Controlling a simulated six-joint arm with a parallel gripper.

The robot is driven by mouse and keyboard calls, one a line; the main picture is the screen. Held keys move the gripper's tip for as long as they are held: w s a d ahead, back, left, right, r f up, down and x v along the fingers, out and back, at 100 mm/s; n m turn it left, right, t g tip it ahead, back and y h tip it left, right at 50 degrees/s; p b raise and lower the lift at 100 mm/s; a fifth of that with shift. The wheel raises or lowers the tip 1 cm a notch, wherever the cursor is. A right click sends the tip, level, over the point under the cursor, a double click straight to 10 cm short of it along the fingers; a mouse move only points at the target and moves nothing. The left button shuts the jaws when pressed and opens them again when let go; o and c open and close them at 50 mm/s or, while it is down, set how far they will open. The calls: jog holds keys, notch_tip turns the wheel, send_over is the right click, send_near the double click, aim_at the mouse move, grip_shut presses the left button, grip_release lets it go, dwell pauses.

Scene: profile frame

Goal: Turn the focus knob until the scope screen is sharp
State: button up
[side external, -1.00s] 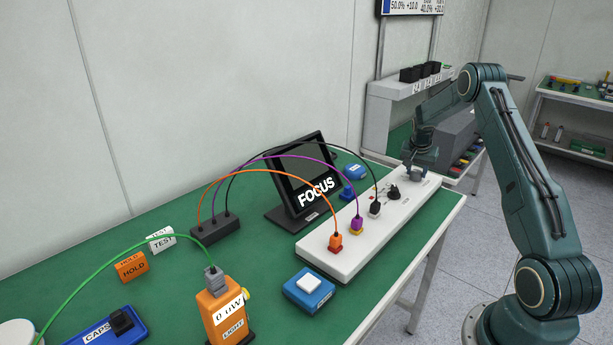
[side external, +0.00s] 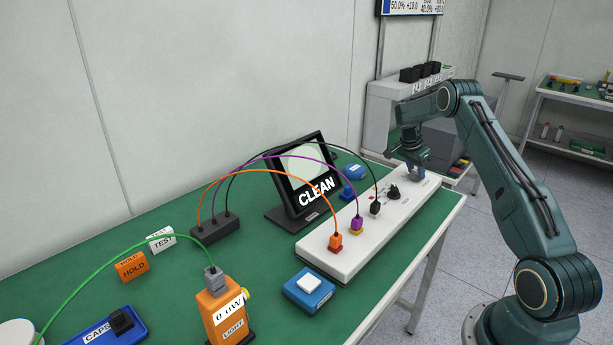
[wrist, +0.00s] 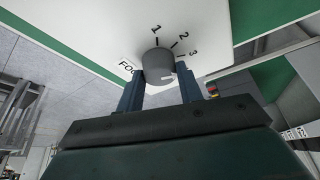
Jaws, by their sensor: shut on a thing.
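The focus knob (wrist: 158,66) is a grey cylinder on the white panel, with a scale marked 1, 2 and 3 beside it. My gripper (wrist: 160,84) has its two blue fingers on either side of the knob, shut on it.
Orange, purple and black plugs (side external: 356,224) with arching cables stand in the panel, left of my gripper. A black knob-like part (side external: 393,193) sits close to it. A blue box with a white button (side external: 308,285) and an orange light source (side external: 222,312) stand in front.

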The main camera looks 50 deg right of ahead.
dwell(0.3)
jog(key=o, duration=1)
jog(key=shift+r, duration=0.1)
jog(key=v, duration=1.3)
jog(key=shift+r, duration=0.3)
